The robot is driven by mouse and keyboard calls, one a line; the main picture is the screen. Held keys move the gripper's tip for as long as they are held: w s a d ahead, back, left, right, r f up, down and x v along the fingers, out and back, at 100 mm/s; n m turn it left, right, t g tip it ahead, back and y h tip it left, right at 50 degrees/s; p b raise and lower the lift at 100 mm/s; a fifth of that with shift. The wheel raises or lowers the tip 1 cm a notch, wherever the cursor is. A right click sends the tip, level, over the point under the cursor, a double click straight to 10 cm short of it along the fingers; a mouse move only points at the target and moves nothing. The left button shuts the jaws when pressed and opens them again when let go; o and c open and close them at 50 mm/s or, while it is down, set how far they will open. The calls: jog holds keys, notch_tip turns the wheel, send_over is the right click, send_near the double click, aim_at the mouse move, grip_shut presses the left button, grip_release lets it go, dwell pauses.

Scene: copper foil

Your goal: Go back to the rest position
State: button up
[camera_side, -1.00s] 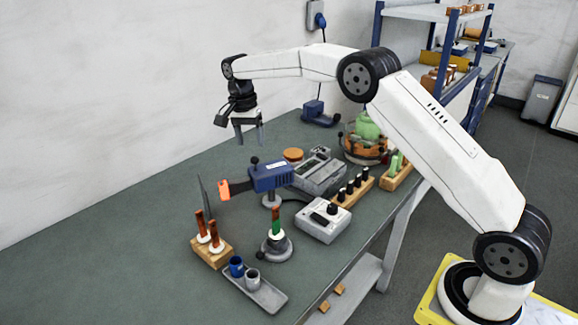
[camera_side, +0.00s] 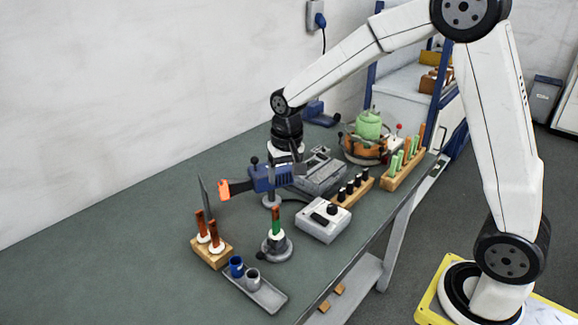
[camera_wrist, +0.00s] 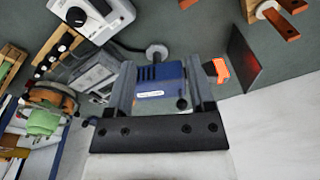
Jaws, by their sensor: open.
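My gripper (camera_side: 297,160) points down over the back middle of the bench in the side view, right by the blue heat tool (camera_side: 262,178) with its orange nozzle. In the wrist view the two fingers of my gripper (camera_wrist: 160,72) are spread apart. The blue body of the heat tool (camera_wrist: 158,90) shows between them. I cannot tell how far below the fingers it lies, or whether they touch it. My arm reaches in from the right, with its elbow raised high.
A grey control box (camera_side: 323,220), a rack of black-topped pegs (camera_side: 352,190), a grey machine (camera_side: 322,176) and an orange-and-green pot (camera_side: 368,140) crowd the bench's right side. A wooden block with copper-coloured rods (camera_side: 210,252) stands front left. The left bench top is clear.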

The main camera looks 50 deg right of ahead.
jog(key=s+f+n, duration=0.2)
jog(key=s, duration=0.6)
jog(key=s+a+f+n+t, duration=0.1)
jog(key=s+f+n, duration=0.1)
jog(key=s, duration=0.6)
jog(key=shift+a+n+t, duration=0.2)
jog(key=shift+n+t, duration=0.1)
jog(key=shift+n, duration=0.3)
jog(key=shift+c, duration=0.3)
